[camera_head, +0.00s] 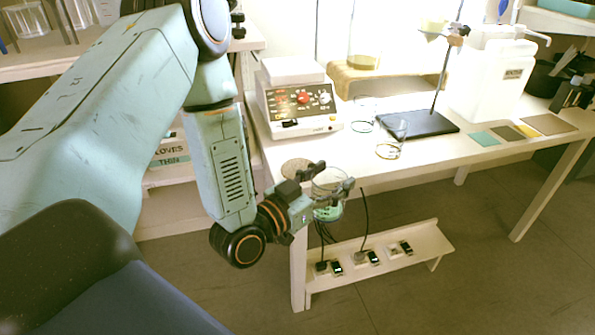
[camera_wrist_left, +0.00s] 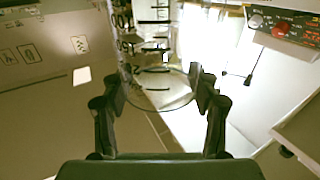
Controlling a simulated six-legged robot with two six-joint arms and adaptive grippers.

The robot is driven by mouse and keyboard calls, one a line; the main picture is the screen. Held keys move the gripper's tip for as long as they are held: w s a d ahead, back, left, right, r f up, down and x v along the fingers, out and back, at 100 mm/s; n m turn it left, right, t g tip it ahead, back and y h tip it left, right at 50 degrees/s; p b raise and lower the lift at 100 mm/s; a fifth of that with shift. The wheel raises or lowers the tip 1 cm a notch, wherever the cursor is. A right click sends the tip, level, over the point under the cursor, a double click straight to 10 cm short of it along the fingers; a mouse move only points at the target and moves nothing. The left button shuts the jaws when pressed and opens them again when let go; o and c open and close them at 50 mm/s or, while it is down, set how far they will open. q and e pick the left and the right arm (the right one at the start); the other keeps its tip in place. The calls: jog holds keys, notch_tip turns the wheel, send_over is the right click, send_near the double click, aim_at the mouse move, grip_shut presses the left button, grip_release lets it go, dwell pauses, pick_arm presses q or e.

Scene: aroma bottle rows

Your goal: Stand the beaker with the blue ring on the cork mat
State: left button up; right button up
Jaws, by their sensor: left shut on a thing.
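My left gripper (camera_head: 331,184) is shut on a clear glass beaker (camera_head: 328,202), held upright just off the table's front edge. A blue-green band shows low on this beaker; its exact hue is hard to tell in the yellowish light. The round cork mat (camera_head: 296,169) lies on the table's front left corner, just left of and behind the beaker, partly hidden by the gripper. In the left wrist view the beaker (camera_wrist_left: 152,45) shows black graduation marks between the two fingers (camera_wrist_left: 156,88). My right gripper is not in view.
On the white table (camera_head: 445,160) stand a clear beaker (camera_head: 362,115), a beaker with a yellow ring (camera_head: 388,152), a hotplate device (camera_head: 297,100) and a dark stand base (camera_head: 418,124). Flat coloured squares (camera_head: 483,139) lie at right. A low shelf (camera_head: 432,240) with plugs sits below.

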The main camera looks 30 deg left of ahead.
pick_arm(q)
jog(key=w+a+r+n+g+y+b, duration=0.1)
jog(key=w+a+r+n+y+b, duration=0.1)
jog(key=w+a+r+n+y, duration=0.8)
jog(key=shift+s+a+f+m+g+y+b, duration=0.15)
jog(key=shift+a+f+m+y+b, duration=0.4)
jog(key=shift+f, duration=1)
jog(key=shift+s+a+f+m+g+y+b, duration=0.1)
jog(key=shift+s+a+f+y+b, duration=0.15)
jog(key=shift+f+b, duration=0.95)
jog(key=shift+s+a+f+m+g+y+b, duration=0.1)
jog(key=shift+s+a+f+m+y+b, duration=0.3)
jog(key=shift+f, duration=1.45)
jog(key=shift+w+a, duration=0.15)
jog(key=shift+w, duration=0.1)
jog(key=shift+s, duration=0.15)
jog(key=o, duration=1.6)
jog(key=shift+f, duration=0.15)
jog(key=shift+o, duration=0.2)
